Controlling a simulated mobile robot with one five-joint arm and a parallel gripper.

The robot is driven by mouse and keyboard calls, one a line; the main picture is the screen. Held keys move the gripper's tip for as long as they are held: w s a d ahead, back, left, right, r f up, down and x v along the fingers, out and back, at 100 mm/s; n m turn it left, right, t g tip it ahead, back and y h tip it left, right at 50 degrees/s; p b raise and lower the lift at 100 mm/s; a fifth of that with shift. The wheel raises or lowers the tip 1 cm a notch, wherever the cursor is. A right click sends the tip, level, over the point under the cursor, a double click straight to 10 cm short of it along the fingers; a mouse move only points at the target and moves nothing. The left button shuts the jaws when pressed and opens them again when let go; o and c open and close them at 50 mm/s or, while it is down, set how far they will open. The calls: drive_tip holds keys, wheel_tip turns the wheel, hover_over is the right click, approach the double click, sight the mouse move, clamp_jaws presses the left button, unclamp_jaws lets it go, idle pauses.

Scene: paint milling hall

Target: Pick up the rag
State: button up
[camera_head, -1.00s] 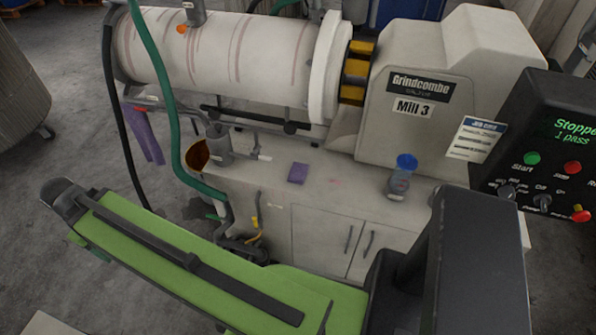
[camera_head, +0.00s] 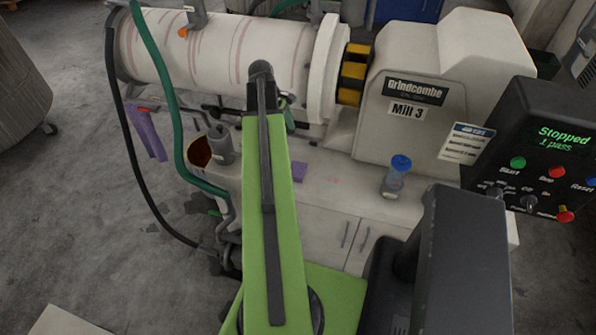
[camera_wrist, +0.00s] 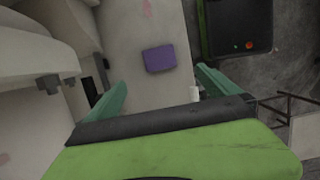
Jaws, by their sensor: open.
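A flat purple piece (camera_head: 299,171), which looks like a folded rag, lies on the bench top below the mill drum. My arm partly covers it in the head view. In the wrist view the purple piece (camera_wrist: 159,58) shows whole, beyond and between my fingers. A longer purple cloth (camera_head: 146,132) hangs at the left end of the mill; I cannot tell for sure which one is the rag. My gripper (camera_wrist: 158,88) is open and empty, apart from the purple piece. In the head view my arm mostly hides it.
A jar with a blue lid (camera_head: 397,176) stands on the bench (camera_head: 345,190) to the right. A control panel (camera_head: 548,150) reads "Stopped". A green hose (camera_head: 166,90) and a brown-lined vessel (camera_head: 200,150) are at the left. The mill drum (camera_head: 210,50) stands behind my gripper.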

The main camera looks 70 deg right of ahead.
drive_tip(key=b, duration=1.1)
hover_over(298, 169)
drive_tip(key=w, duration=0.2)
drive_tip(key=f, duration=1.1)
drive_tip(key=shift+s+a+f, duration=0.2)
drive_tip(key=shift+a+f, duration=0.05)
drive_tip(key=shift+a, duration=0.05)
drive_tip(key=b+x, duration=0.5)
drive_tip(key=shift+w+d+f, duration=0.15)
drive_tip(key=shift+w+f, duration=0.05)
drive_tip(key=shift+r, duration=0.2)
drive_tip(key=c, duration=1.4)
drive_tip(key=shift+r+p, duration=0.4)
drive_tip(key=shift+p, duration=0.3)
wheel_tip(298, 169, up, 4)
drive_tip(key=p, duration=0.3)
drive_tip(key=shift+f+p, duration=0.1)
drive_tip(key=shift+p, duration=0.3)
drive_tip(key=s+a+r+p, duration=0.1)
drive_tip(key=s+r+p, duration=0.5)
drive_tip(key=s, duration=0.5)
drive_tip(key=shift+s+a+r, duration=0.2)
drive_tip(key=shift+s+a, duration=0.05)
drive_tip(key=shift+a, duration=0.15)
